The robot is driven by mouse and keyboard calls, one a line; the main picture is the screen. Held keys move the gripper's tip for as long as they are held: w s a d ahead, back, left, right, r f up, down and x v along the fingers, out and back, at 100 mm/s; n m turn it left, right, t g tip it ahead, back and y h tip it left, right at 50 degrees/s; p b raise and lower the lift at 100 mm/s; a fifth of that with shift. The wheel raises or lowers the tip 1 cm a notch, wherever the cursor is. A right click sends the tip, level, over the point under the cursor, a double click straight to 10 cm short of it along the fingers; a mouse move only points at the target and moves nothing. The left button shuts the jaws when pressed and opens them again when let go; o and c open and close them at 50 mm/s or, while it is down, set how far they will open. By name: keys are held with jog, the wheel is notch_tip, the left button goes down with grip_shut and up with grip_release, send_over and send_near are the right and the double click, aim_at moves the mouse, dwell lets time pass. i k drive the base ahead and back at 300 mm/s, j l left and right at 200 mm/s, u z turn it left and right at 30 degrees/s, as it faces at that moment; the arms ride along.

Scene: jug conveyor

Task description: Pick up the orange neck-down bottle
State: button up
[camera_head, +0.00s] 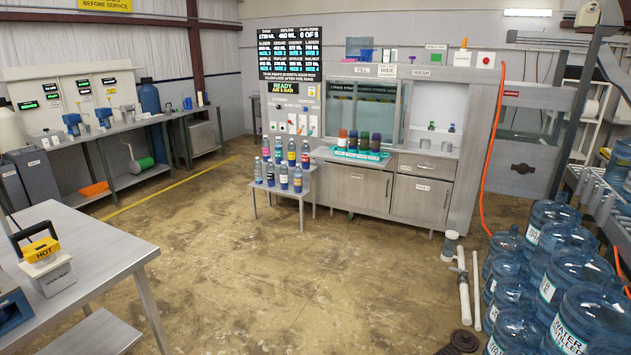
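I cannot single out an orange neck-down bottle for certain at this size. Several small bottles (305,155) stand in two rows on a stepped metal stand (309,175) in front of the machine; at least one in the back row has a reddish top. To their right, a teal rack (350,155) on the machine's counter holds several coloured bottles or cups, among them a red one (342,137), a blue one (353,139) and green ones (375,142); which way up they are is unclear. My gripper is not in view.
The concrete floor (220,245) ahead is open. A metal table (90,235) with a yellow-topped "HOT" block (42,262) is at near left. Large blue water jugs (560,275), white pipes (463,295) and an orange hose (487,165) crowd the right. Benches line the left wall.

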aim_at(342, 141)
jog(key=i, duration=4.65)
jog(key=i+j+z, duration=0.15)
jog(key=i, duration=0.6)
jog(key=i+j+z, duration=0.15)
jog(key=i, duration=0.55)
